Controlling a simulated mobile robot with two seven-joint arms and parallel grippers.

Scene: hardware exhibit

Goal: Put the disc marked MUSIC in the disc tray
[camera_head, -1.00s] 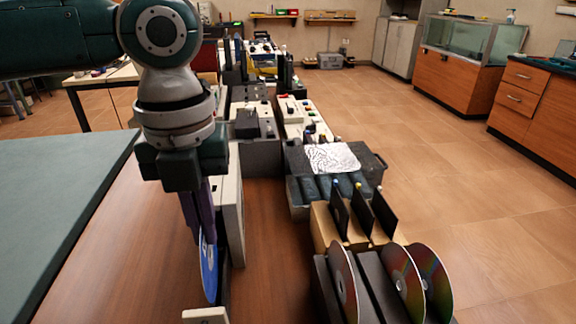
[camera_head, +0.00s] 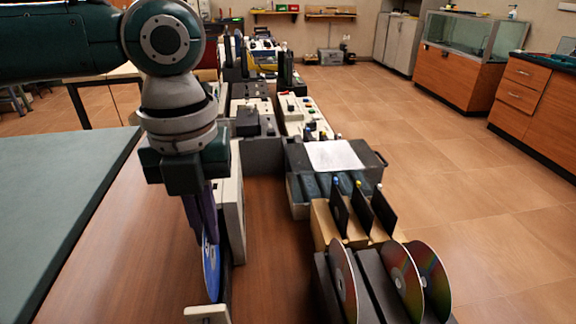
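My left gripper (camera_head: 206,228) points down with its purple fingers shut on a blue disc (camera_head: 211,272). A dark narrow part (camera_head: 225,290) shows just right of the disc, with a beige piece (camera_head: 207,314) at the bottom edge. I cannot tell whether either is the disc tray, or whether the disc touches them. My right gripper is not in view.
Three shiny discs stand upright in a dark rack (camera_head: 372,285) at the lower right. Behind it are a wooden block with black cards (camera_head: 325,225) and a grey case with a paper sheet (camera_head: 335,155). Brown tabletop (camera_head: 275,260) is clear between disc and rack.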

